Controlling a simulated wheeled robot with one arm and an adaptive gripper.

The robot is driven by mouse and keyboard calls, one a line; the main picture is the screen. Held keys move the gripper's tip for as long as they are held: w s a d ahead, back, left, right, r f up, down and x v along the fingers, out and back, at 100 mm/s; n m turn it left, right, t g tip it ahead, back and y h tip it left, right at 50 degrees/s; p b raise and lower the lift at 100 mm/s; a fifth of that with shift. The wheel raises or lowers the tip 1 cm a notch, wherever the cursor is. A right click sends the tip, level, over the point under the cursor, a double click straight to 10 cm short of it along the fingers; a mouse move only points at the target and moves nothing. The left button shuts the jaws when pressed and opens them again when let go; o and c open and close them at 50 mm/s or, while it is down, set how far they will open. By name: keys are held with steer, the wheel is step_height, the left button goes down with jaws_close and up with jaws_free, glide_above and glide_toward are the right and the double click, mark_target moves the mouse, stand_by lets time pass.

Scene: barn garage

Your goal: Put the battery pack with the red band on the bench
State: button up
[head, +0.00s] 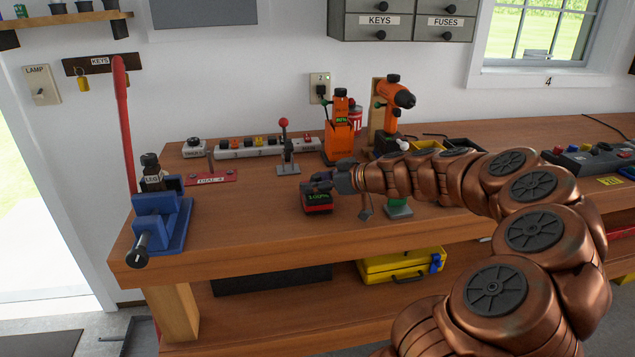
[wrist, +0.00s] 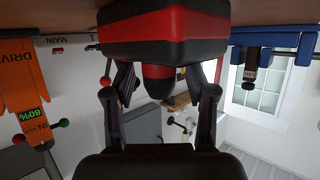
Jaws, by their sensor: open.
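My gripper (head: 330,183) is open at the pack's upper part. In the wrist view its two fingers (wrist: 160,88) stand on either side of the neck, with gaps visible. Whether a finger touches the pack cannot be told.
A blue vise (head: 163,225) is at the bench's left end. A lever switch (head: 288,160), a power strip (head: 265,147), an orange charger (head: 341,135) and an orange drill (head: 395,95) stand behind. A yellow case (head: 400,266) is on the lower shelf. Bench space left of the pack is clear.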

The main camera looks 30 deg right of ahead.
steer(key=shift+r, duration=0.2)
steer(key=shift+s+d, duration=0.15)
steer(key=shift+s, duration=0.1)
steer(key=b+v, duration=0.1)
steer(key=v, duration=1)
steer(key=shift+s+r+b, duration=0.15)
steer(key=shift+b, duration=0.15)
steer(key=s+a+f+g, duration=0.2)
steer(key=a+g, duration=0.1)
steer(key=a, duration=0.6)
steer(key=s+a+f+g+y, duration=0.1)
steer(key=s+a+f+g, duration=0.2)
steer(key=a, duration=0.6)
steer(key=s+a+f+g, duration=0.2)
steer(key=a+g, duration=0.1)
steer(key=a, duration=0.7)
steer(key=s+f+m+g+h, duration=0.2)
steer(key=s+f+g+h, duration=0.1)
steer(key=s, duration=0.7)
steer(key=s+f+m+g+h, duration=0.2)
steer(key=s+f, duration=0.3)
steer(key=s, duration=0.6)
steer(key=shift+f+g+h, duration=0.35)
steer(key=shift+g+h, duration=0.05)
steer(key=shift+h, duration=0.1)
